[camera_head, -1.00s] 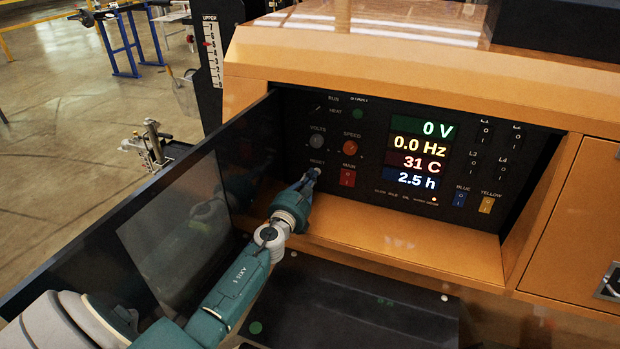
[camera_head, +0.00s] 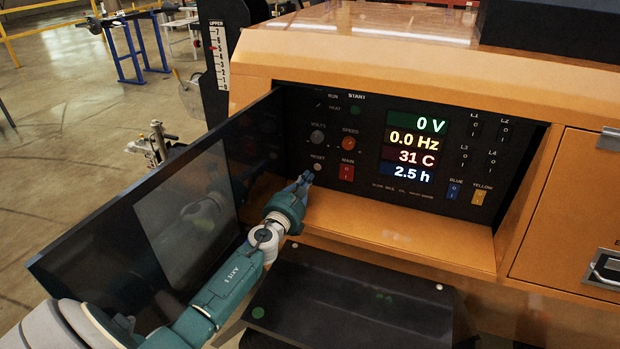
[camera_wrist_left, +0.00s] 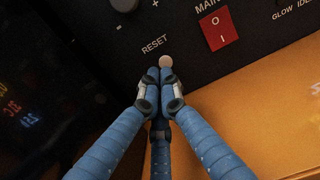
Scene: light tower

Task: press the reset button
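The reset button (camera_head: 317,167) is a small pale round button under the RESET label on the black control panel (camera_head: 365,185). It also shows in the left wrist view (camera_wrist_left: 166,61), just beyond my fingertips. My left gripper (camera_head: 307,175) is at the panel, slightly below and left of the button in the head view. In the left wrist view its blue fingers (camera_wrist_left: 160,73) are shut together with nothing between them. The tips overlap the button's lower edge there; I cannot tell whether they touch it. My right gripper is not in view.
The red MAIN switch (camera_head: 346,172) is close to the right of the reset button. The VOLTS knob (camera_head: 317,136) and SPEED knob (camera_head: 349,143) are above. The open dark door (camera_head: 110,240) stands left of my arm. An orange ledge (camera_head: 400,235) lies below the panel.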

